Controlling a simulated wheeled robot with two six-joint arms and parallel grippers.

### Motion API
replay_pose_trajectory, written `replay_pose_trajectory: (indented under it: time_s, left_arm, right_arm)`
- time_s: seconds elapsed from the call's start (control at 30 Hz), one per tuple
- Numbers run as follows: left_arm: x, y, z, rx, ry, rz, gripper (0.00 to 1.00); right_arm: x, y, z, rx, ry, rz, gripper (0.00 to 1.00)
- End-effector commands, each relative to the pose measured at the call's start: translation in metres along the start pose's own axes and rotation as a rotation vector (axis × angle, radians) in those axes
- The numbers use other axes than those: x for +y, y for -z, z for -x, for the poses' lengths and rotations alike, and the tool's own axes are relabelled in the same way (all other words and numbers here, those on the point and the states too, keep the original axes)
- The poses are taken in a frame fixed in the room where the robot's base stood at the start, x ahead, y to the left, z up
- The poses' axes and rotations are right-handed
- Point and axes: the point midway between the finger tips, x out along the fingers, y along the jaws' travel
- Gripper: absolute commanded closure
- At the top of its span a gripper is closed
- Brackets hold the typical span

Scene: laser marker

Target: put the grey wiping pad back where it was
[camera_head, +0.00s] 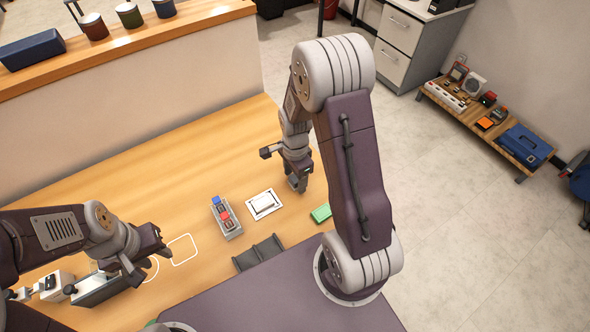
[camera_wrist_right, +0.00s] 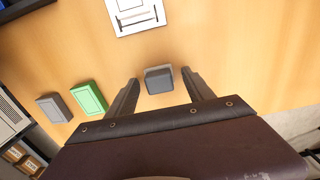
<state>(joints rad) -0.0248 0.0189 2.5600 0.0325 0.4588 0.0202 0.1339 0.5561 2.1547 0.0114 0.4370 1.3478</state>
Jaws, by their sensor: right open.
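My right gripper (camera_head: 298,184) is open over the table at the right. In the right wrist view, a small dark grey block (camera_wrist_right: 159,79) lies between the spread fingertips (camera_wrist_right: 158,92), with gaps on both sides. A second grey pad (camera_wrist_right: 53,107) lies further left, next to a green pad (camera_wrist_right: 90,98). I cannot tell for sure which grey piece is the wiping pad. In the head view only the green pad (camera_head: 321,212) shows; my right gripper and arm hide the grey ones. My left gripper (camera_head: 148,262) appears open and empty over the table's left part.
A white framed plate (camera_head: 264,204) lies left of my right gripper. Beside it is a grey holder (camera_head: 227,222) with blue and red pieces. White outlines (camera_head: 183,249) mark the bare tabletop. The far table is clear.

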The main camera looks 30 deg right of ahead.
Motion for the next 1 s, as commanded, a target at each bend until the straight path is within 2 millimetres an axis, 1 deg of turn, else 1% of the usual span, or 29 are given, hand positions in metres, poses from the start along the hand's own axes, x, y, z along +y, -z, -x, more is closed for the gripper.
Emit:
replay_pose_trajectory:
  time_s: [0.03,0.2,0.3,0.4,0.53,0.7,0.77,0.87,0.9,1.0]
  left_arm:
    - [0.000,0.000,0.002,0.000,0.000,0.000,0.64]
    - [0.000,0.001,0.007,0.000,0.000,0.000,0.64]
    - [0.000,0.001,0.010,0.000,0.000,0.000,0.64]
    - [0.000,0.001,0.011,0.000,0.000,0.000,0.64]
    - [0.000,0.001,0.012,0.000,0.000,0.000,0.64]
    - [0.000,0.001,0.012,0.000,0.000,0.000,0.64]
    - [0.000,0.001,0.012,0.000,0.000,0.000,0.64]
    - [0.000,0.001,0.012,0.000,0.000,0.000,0.64]
    - [0.000,0.001,0.012,0.000,0.000,0.000,0.64]
    - [0.000,0.001,0.012,0.000,0.000,0.000,0.64]
  right_arm:
    - [-0.002,0.000,0.012,0.002,0.007,0.000,0.39]
    - [-0.002,0.001,0.058,0.002,0.010,0.000,0.39]
    - [-0.002,0.001,0.082,0.002,0.008,0.000,0.39]
    - [-0.001,0.000,0.100,0.001,0.006,0.000,0.39]
    - [-0.001,0.000,0.112,0.001,0.003,0.000,0.39]
    - [0.001,-0.001,0.115,0.000,0.002,0.022,0.39]
    - [0.006,-0.006,0.113,0.001,0.010,0.121,0.39]
    - [0.025,-0.023,0.109,0.009,0.034,0.472,0.39]
    - [0.035,-0.030,0.106,0.016,0.046,0.640,0.39]
    - [0.056,-0.044,0.100,0.039,0.070,1.024,0.39]
